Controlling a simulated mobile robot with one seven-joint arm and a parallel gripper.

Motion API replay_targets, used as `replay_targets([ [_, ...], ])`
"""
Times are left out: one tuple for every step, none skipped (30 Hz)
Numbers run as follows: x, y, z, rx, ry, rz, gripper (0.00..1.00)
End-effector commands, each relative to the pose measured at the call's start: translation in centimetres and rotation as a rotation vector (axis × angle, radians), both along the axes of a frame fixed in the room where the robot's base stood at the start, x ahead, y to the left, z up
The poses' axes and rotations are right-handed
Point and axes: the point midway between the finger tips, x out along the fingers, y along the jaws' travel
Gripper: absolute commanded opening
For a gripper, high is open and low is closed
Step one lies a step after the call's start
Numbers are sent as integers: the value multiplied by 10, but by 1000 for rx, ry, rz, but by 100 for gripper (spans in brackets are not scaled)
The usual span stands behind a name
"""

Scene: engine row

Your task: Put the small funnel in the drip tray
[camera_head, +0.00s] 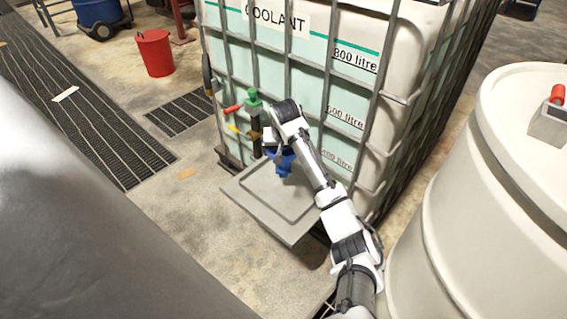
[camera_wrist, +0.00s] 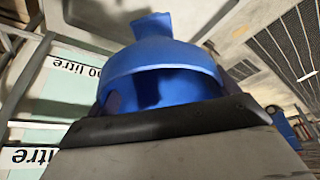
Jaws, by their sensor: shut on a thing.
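The small funnel (camera_head: 284,166) is blue and hangs in my gripper (camera_head: 279,151), above the grey drip tray (camera_head: 293,233). In the wrist view the funnel (camera_wrist: 160,62) fills the upper middle, with its narrow spout pointing to the top of the picture. My gripper (camera_wrist: 160,122) is shut on it, and its dark jaw edge hides the funnel's lower part. The drip tray is a shallow square with a raised rim, in front of the coolant tank. I cannot tell the exact gap between funnel and tray.
The caged coolant tank (camera_head: 345,90) stands right behind the tray. A green-topped valve (camera_head: 253,101) with a red handle juts out near my wrist. A large cream drum (camera_head: 470,190) stands at the right. A red bucket (camera_head: 156,54) stands farther off on open floor.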

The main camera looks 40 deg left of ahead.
Motion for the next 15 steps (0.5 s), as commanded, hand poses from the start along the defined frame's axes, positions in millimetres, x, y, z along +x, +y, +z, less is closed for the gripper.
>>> replay_targets([
  [0, -1, -7, -1, 0, -1, 61],
  [0, -1, -10, 0, 0, -1, 61],
  [1, -1, -14, 0, 0, -1, 61],
  [1, -1, -16, 0, 0, -1, 61],
  [1, -1, -17, 0, 0, -1, 61],
  [1, 0, -19, 0, 0, -1, 61],
  [1, 0, -21, 0, 0, -1, 61],
  [1, -1, -24, 0, 0, -1, 61],
  [0, -1, -29, 0, 1, -1, 61],
  [0, -1, -33, -1, 2, -1, 61],
  [0, -1, -37, -1, 2, -1, 61],
  [0, -1, -44, -1, 2, -1, 61],
  [0, -1, -49, -2, 2, -1, 61],
  [0, -1, -53, -1, 2, -1, 61],
  [0, 0, -58, -1, 1, 0, 61],
])
